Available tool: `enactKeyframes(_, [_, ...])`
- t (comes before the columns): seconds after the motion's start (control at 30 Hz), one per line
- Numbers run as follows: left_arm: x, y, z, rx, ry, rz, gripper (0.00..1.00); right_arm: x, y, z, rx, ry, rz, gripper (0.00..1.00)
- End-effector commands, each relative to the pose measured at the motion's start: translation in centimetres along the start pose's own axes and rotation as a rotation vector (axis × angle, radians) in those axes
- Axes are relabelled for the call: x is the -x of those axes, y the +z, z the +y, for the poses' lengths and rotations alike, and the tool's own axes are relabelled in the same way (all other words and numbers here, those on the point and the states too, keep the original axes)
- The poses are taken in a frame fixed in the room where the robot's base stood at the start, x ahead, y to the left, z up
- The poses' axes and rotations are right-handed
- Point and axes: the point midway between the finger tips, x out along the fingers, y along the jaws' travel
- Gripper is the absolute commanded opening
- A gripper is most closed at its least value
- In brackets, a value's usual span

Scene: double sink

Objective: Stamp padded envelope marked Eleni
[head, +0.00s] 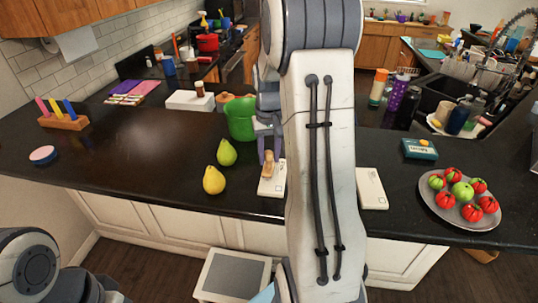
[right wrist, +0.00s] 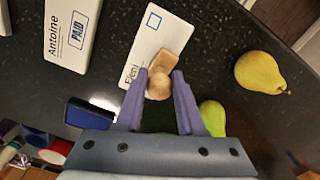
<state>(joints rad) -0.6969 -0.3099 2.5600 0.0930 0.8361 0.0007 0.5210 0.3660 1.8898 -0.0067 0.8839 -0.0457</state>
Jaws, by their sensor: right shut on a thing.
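The padded envelope marked Eleni (right wrist: 150,38) lies on the dark counter, with a blue square outline at one end. It also shows in the head view (head: 266,189). My right gripper (right wrist: 159,82), also in the head view (head: 268,156), is shut on a wooden stamp (right wrist: 174,46) with a round knob. The stamp is over the envelope, beside the name; I cannot tell whether it touches. It shows in the head view too (head: 268,168). A blue-black pad (right wrist: 88,113) lies beside the envelope. My left gripper is out of view.
An envelope marked Antoine (right wrist: 73,30) bears a PAID mark. Another white envelope (head: 372,189) lies right of my arm. A yellow pear (head: 213,181), a green pear (head: 226,153) and a green container (head: 240,118) stand nearby. A tomato plate (head: 428,204) is at right. The counter's left is mostly clear.

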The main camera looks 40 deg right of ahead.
Motion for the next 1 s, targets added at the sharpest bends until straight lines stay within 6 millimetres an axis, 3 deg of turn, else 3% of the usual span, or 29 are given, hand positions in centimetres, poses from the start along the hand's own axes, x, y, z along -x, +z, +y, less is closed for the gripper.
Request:
enactKeyframes(0.03, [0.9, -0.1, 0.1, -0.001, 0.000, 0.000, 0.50, 1.0, 0.0, 0.0, 0.000, 0.000, 0.002, 0.02])
enactKeyframes(0.6, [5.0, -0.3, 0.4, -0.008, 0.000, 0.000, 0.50, 5.6, -0.1, 0.0, 0.000, 0.000, 0.004, 0.02])
enactKeyframes(1.0, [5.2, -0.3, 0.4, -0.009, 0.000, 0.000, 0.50, 5.8, -0.1, 0.0, 0.000, 0.000, 0.003, 0.02])
